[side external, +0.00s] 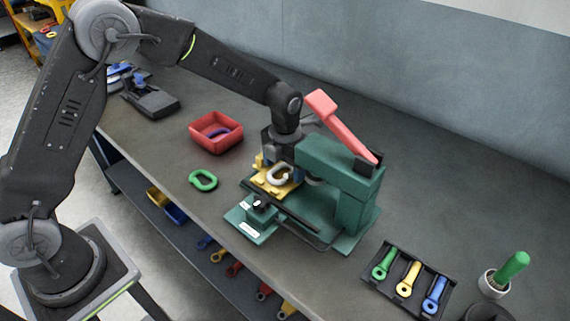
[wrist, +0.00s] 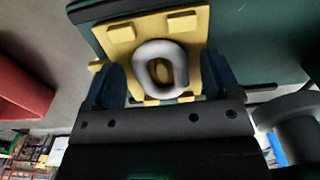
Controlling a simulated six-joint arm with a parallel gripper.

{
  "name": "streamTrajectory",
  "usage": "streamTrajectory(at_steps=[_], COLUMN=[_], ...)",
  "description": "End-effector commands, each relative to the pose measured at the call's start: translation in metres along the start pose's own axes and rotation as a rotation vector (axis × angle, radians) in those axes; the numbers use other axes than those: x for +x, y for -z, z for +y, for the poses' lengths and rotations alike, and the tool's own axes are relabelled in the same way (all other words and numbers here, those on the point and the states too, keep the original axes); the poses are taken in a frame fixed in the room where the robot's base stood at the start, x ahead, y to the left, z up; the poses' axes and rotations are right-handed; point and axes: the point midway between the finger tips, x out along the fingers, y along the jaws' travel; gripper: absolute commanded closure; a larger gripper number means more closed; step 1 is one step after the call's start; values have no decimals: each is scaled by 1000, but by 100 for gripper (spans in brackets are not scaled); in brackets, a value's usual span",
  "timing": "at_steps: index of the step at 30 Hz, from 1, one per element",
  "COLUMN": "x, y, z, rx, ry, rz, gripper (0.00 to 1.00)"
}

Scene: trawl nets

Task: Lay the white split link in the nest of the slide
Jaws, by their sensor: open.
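The white split link (side external: 278,175) is at the yellow nest plate (side external: 262,181) of the slide, at the front of the green press (side external: 341,180). In the wrist view the link (wrist: 148,53) lies over the plate (wrist: 119,35) among its raised blocks, with yellow showing through its opening. I cannot tell whether it sits flat. My gripper (wrist: 160,75) is open, with a dark blue finger on either side of the link and a visible gap to each.
The press has a raised red lever (side external: 340,125). A green link (side external: 203,180) lies on the bench beside a red bin (side external: 216,133). A black tray (side external: 407,280) with coloured tools and a green-handled item in a cup (side external: 494,284) stand at the right.

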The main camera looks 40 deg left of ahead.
Motion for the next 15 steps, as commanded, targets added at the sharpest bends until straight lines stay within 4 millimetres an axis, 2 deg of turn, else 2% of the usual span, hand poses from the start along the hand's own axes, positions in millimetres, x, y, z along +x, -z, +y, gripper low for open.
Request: streamTrajectory(at_steps=[5,8,15], x=[-4,-14,-63], y=[0,-1,-1], z=[0,0,0], rx=[0,0,0], ry=[0,1,2], rz=[-2,-4,-7], gripper=[18,18,18])
